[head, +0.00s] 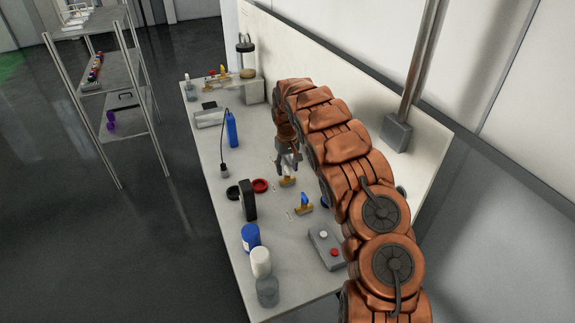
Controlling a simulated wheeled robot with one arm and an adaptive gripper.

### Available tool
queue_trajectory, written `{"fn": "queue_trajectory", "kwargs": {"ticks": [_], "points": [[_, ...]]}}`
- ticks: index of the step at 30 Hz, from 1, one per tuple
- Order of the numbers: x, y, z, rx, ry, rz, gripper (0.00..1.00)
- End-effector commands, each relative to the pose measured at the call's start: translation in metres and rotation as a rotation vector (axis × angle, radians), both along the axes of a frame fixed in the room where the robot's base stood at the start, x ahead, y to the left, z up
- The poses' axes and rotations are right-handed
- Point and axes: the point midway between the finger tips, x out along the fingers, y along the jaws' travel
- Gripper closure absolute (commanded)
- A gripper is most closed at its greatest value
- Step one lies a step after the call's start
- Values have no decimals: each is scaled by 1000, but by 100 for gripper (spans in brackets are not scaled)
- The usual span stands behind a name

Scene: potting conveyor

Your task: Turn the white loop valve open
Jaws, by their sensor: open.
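My gripper (289,165) is open and points down over the bench, with its fingertips just above and behind a small brass valve (287,182). I cannot tell whether they touch it. That valve's handle looks yellowish, and its shape is too small to read. A second brass valve with a blue handle (304,199) stands nearer the front. I cannot make out a white loop handle for certain; my arm hides part of the bench along the wall.
The bench (216,160) holds a blue bottle (232,130), red ring (260,185), black upright block (248,200), white-lidded jar (261,262) and grey button box (327,247). A back panel (330,70) rises behind. A metal shelf rack (118,75) stands left, with open floor between.

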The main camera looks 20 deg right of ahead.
Motion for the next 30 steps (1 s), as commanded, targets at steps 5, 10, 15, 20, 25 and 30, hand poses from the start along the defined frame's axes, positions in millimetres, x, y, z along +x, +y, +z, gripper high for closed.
{"fn": "queue_trajectory", "kwargs": {"ticks": [5,10,15,20,25,30], "points": [[0,0,-4,0,0,-1,52],[0,0,-4,0,-1,-1,58],[0,0,-4,0,-1,-1,76],[0,0,-4,0,-1,0,93],[0,0,-4,0,0,0,100],[0,0,-4,0,0,-6,100]]}}
